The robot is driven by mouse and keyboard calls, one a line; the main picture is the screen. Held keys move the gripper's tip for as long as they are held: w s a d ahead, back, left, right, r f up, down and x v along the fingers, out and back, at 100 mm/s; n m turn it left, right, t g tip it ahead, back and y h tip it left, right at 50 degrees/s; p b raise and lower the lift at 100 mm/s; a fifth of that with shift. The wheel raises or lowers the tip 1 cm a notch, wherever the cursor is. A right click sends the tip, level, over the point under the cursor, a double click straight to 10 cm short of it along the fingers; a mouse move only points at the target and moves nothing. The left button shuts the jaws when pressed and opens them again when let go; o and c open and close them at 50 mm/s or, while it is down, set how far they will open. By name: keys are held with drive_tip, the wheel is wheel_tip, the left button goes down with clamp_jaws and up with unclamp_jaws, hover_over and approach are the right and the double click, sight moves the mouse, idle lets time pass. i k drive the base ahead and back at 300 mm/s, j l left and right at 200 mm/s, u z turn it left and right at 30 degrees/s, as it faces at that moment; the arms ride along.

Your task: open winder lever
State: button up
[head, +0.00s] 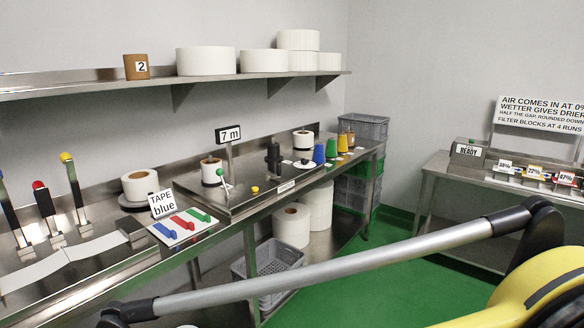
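The winder (262,196) is a metal unit on the long steel bench, with a white roll (211,170) at its left end. A black post (273,159) and a flat white disc (302,164) are farther right on the unit. My arm crosses the foreground, well apart from the winder. My gripper is not in view.
A "TAPE blue" sign (161,204) and coloured tabs lie nearer. Coloured cones (331,147) stand right of the winder. A shelf (110,83) hangs above. Green floor (375,235) is clear.

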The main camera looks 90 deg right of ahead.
sight(220, 173)
drive_tip(key=z, duration=2.5)
